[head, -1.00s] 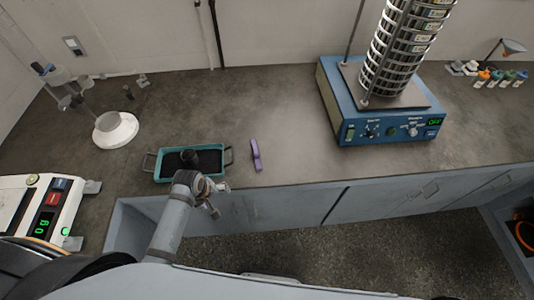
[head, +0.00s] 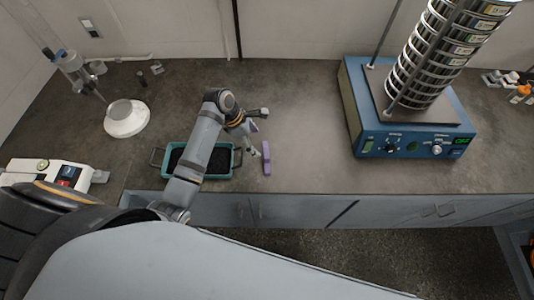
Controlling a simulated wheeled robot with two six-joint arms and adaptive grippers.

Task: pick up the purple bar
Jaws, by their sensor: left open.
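The purple bar (head: 267,160) lies on the grey-brown bench just right of the teal tray, its long side running from the back toward the front edge. My left gripper (head: 260,134) is open above and beside the bar's far part, with its fingers spread. A small purple patch shows between the fingers, and the gripper hides some of the bar. I cannot tell whether a finger touches it. My right gripper is out of view.
The teal tray (head: 168,173) with dark grains stands left of the bar, partly under my left arm. The blue sieve shaker (head: 372,149) with its tall stack stands to the right. A white stand (head: 126,119) is at the back left. Bench between bar and shaker is clear.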

